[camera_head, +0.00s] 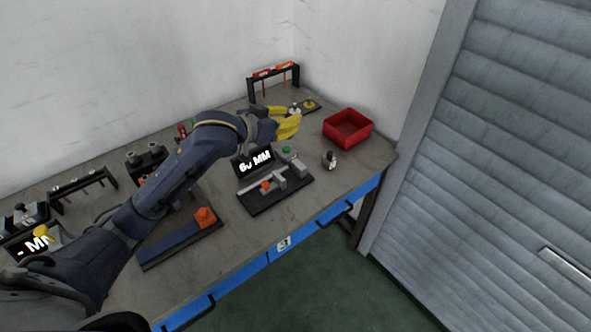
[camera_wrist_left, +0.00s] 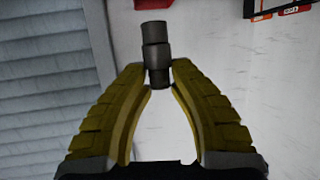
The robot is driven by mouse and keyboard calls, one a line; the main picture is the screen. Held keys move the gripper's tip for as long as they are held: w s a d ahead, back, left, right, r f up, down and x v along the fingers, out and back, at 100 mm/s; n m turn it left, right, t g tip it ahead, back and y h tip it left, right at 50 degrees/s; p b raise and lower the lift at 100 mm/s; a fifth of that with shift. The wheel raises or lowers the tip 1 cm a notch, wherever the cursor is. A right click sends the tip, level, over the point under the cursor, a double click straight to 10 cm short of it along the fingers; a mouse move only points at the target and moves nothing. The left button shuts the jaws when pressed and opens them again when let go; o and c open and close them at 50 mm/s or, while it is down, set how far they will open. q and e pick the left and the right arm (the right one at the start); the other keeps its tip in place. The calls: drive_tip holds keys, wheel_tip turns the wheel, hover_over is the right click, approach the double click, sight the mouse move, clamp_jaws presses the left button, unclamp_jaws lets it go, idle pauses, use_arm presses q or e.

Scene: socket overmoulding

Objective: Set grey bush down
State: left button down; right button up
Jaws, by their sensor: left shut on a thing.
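My left gripper (camera_head: 297,121) has yellow fingers and reaches over the back part of the workbench, beside a small dark plate. In the left wrist view its fingertips (camera_wrist_left: 158,72) are closed on the grey bush (camera_wrist_left: 155,45), a dark grey stepped cylinder that sticks out past the tips. In the head view I cannot tell the held bush apart from the small pale piece (camera_head: 294,107) near the fingers. My right gripper is not in view.
A red bin (camera_head: 347,139) stands right of the gripper. A black rack (camera_head: 273,81) with red and orange labels stands behind. A fixture with a "60 MM" display (camera_head: 255,161) is in front. A small grey-black part (camera_head: 329,160) stands near the bin. An orange block (camera_head: 205,216) is at the front.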

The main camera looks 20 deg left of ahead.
use_arm(q)
wheel_tip(320, 180, down, 17)
drive_tip(key=shift+f, duration=0.2)
idle(0.5)
drive_tip(key=shift+f, duration=0.1)
drive_tip(key=c, duration=1.2)
unclamp_jaws()
drive_tip(key=shift+s, duration=0.1)
drive_tip(key=v, duration=1.2)
